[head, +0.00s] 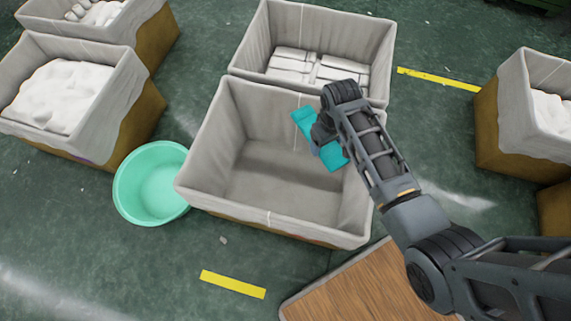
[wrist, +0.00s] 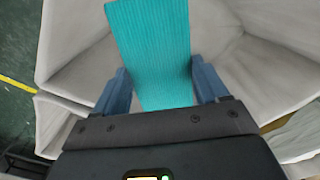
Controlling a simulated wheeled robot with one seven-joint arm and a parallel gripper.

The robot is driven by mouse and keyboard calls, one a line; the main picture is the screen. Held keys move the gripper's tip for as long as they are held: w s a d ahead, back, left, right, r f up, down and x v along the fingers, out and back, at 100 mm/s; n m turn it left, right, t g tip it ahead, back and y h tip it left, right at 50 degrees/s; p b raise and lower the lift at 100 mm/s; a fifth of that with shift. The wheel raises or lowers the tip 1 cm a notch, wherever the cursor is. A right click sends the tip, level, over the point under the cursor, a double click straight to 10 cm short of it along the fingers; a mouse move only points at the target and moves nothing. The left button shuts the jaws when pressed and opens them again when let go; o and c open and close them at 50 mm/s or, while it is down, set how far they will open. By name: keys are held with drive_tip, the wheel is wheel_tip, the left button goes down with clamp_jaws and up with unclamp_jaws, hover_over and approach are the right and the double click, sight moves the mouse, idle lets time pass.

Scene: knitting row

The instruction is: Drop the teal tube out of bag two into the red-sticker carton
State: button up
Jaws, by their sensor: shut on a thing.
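The teal tube (head: 334,159) is a flat ribbed knitted piece, and it also shows in the wrist view (wrist: 150,45). My gripper (head: 322,137) is shut on it near its middle, with a blue finger on each side in the wrist view (wrist: 160,88). In the head view, the tube overlaps the right back part of a large open carton (head: 268,218) with a grey liner. The carton looks empty inside. How high the tube is above its floor is hard to tell. A little reddish colour shows low on the carton's front; no clear sticker is readable.
A lined carton with white packs (head: 318,30) adjoins behind. A mint green tub (head: 152,184) stands left of the empty carton. Filled cartons stand at far left (head: 130,125) and right (head: 505,110). A wooden board (head: 350,290) lies in front.

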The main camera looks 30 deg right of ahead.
drive_tip(key=w+a+r+b, duration=0.2)
drive_tip(key=w+a, duration=0.4)
drive_tip(key=w, duration=0.2)
wheel_tip(320, 180, down, 6)
drive_tip(key=b, duration=0.6)
drive_tip(key=shift+s, duration=0.1)
drive_tip(key=o, duration=1)
drive_tip(key=shift+o, duration=0.2)
drive_tip(key=shift+r, duration=0.2)
wheel_tip(320, 180, up, 8)
drive_tip(key=p, duration=0.2)
drive_tip(key=shift+f, duration=0.25)
